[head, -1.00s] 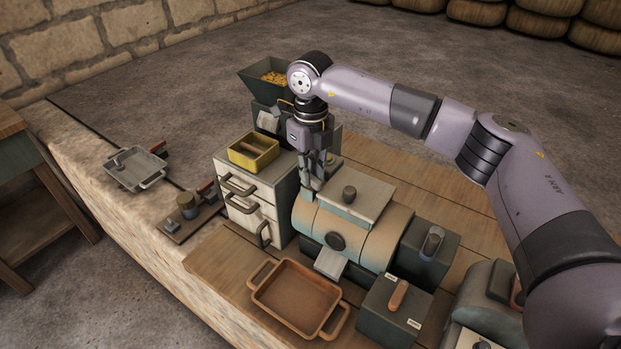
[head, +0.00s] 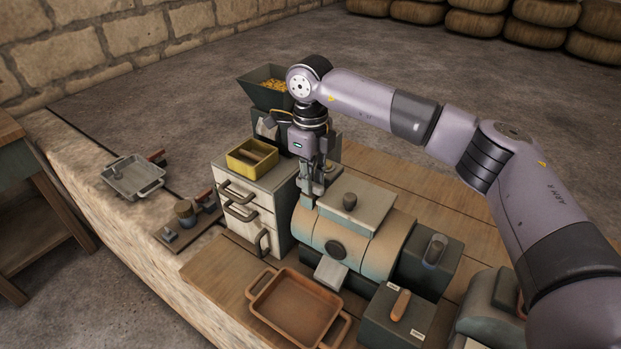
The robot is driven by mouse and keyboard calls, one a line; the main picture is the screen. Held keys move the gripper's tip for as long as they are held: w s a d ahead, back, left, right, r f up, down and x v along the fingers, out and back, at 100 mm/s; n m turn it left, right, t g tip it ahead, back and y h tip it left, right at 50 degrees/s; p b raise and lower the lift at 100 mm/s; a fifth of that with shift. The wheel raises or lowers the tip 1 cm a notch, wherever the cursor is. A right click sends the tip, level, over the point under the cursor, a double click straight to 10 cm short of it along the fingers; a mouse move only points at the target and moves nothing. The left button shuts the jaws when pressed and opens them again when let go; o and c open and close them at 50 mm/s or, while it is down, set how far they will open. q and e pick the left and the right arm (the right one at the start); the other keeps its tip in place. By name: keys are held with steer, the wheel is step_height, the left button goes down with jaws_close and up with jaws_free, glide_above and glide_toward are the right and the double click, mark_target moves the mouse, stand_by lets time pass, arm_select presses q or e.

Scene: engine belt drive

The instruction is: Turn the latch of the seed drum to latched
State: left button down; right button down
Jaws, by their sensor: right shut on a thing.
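The seed drum (head: 375,249) is a rounded tan and blue-grey body with a flat lid, a knob on top and a dark round knob on its front. My right gripper (head: 312,193) points down at the drum's upper left end, beside the lid. Its fingers are shut on a small grey piece there, which appears to be the drum's latch. The fingers hide most of the latch, so I cannot tell its exact angle. My left gripper is out of view.
A white drawer cabinet (head: 259,205) with a yellow tray (head: 252,156) stands close left of the gripper. A hopper (head: 262,97) of yellow grain is behind. A brown pan (head: 298,308) lies in front, and a dark switch box (head: 397,318) is to its right.

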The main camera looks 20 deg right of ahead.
steer(key=c, duration=1.6)
jaws_free()
step_height(320, 180, up, 12)
